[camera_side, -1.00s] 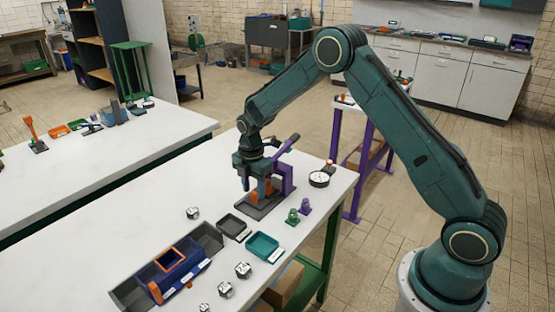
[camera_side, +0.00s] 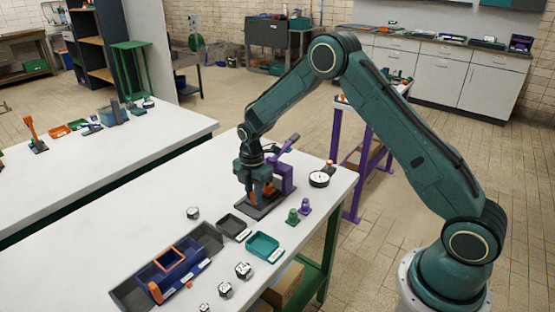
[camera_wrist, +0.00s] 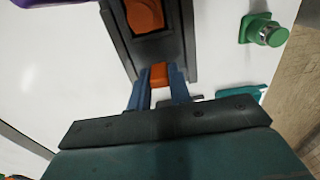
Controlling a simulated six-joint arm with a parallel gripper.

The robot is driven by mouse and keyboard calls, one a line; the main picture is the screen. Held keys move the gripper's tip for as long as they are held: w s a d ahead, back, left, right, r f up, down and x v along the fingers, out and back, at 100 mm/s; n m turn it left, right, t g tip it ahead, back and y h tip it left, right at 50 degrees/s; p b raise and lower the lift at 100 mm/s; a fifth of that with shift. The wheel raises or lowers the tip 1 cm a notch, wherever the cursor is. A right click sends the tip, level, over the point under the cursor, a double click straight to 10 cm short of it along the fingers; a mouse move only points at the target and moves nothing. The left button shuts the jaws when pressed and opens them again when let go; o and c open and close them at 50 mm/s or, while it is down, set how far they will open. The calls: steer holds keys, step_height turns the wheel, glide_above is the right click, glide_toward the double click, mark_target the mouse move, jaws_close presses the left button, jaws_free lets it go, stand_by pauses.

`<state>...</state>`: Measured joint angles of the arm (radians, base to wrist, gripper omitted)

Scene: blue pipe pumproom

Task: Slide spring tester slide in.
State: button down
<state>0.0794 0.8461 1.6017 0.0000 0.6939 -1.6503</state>
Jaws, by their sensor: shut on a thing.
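The spring tester (camera_side: 284,181) stands near the far right end of the white table, with a dark grey base, a purple upright and a lever angled up to the right. Its orange slide (camera_wrist: 159,75) shows between my fingertips in the wrist view, in line with the grey channel. An orange round part (camera_wrist: 145,15) sits further up that channel. My gripper (camera_side: 261,190) points down over the tester's base and is shut on the orange slide. In the wrist view, its two blue-grey fingers (camera_wrist: 160,84) press the slide's sides. The slide's lower part is hidden.
A round white gauge (camera_side: 319,179) and green (camera_side: 292,216) and purple (camera_side: 305,206) pieces stand right of the tester. Dark (camera_side: 234,226) and teal (camera_side: 262,245) trays, a blue fixture (camera_side: 175,268) and several metal nuts lie in front. The table's left side is clear.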

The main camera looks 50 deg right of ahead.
mark_target(265, 192)
steer(key=shift+d, duration=2.55)
steer(key=c, duration=1.3)
jaws_free()
steer(key=shift+r, duration=0.15)
steer(key=shift+a+r, duration=0.1)
steer(key=shift+r, duration=0.1)
step_height(265, 192, up, 13)
steer(key=shift+r, duration=0.1)
